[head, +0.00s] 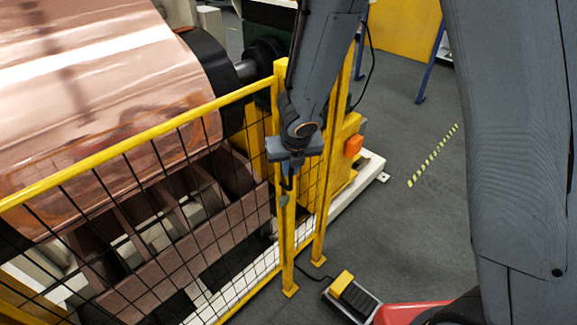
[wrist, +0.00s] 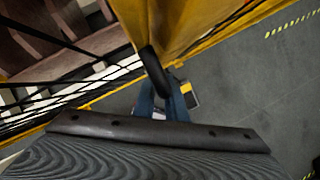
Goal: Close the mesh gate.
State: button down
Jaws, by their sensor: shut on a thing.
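The mesh gate (head: 130,143) has a yellow frame and black wire mesh and runs across the left of the head view, in front of the copper roll. Its yellow end upright (head: 286,240) stands close to another yellow post (head: 319,220), with a narrow strip of mesh showing between them. My gripper (head: 287,180) is at the end upright, shut on a dark handle. In the wrist view the dark handle (wrist: 153,68) rises between the blue-grey fingers of my gripper (wrist: 165,108), against a yellow surface. My arm hides part of the upright's top.
A large copper foil roll (head: 110,90) lies behind the mesh. A pedal box (head: 352,300) with a yellow part and a red object (head: 405,313) sit on the floor in front. Grey floor (head: 400,230) is open at the right, with a striped floor line (head: 433,155).

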jog(key=shift+w+a+r, duration=0.2)
jog(key=shift+w+a, duration=0.05)
jog(key=shift+a, duration=0.25)
jog(key=c, duration=1.8)
grip_release()
jog(key=shift+a, duration=0.1)
jog(key=shift+r, duration=0.2)
jog(key=p+v, duration=0.5)
jog(key=v, duration=0.2)
jog(key=shift+s+d+p, duration=0.25)
jog(key=shift+p, duration=0.15)
